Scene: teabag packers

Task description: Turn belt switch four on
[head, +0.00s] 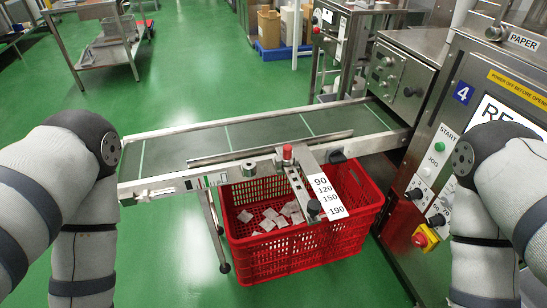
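The machine front (412,150) on the right carries a blue label plate with a 4 (462,92). Below it are a green START button (440,146), a JOG button (430,161), black knobs (414,193) (437,220) and a red-and-yellow rotary switch (425,238). The conveyor belt (250,135) runs left from this machine. I cannot read which control is the belt switch or its position. My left arm hangs at the left edge and my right arm hangs in front of the machine, covering part of its panel. Neither gripper shows.
A red crate (300,252) with several teabags stands on the floor under the belt's front edge. A bracket with a red knob (288,152) and a number scale (328,195) juts over it. A steel table (105,45) stands back left. Green floor is clear at centre left.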

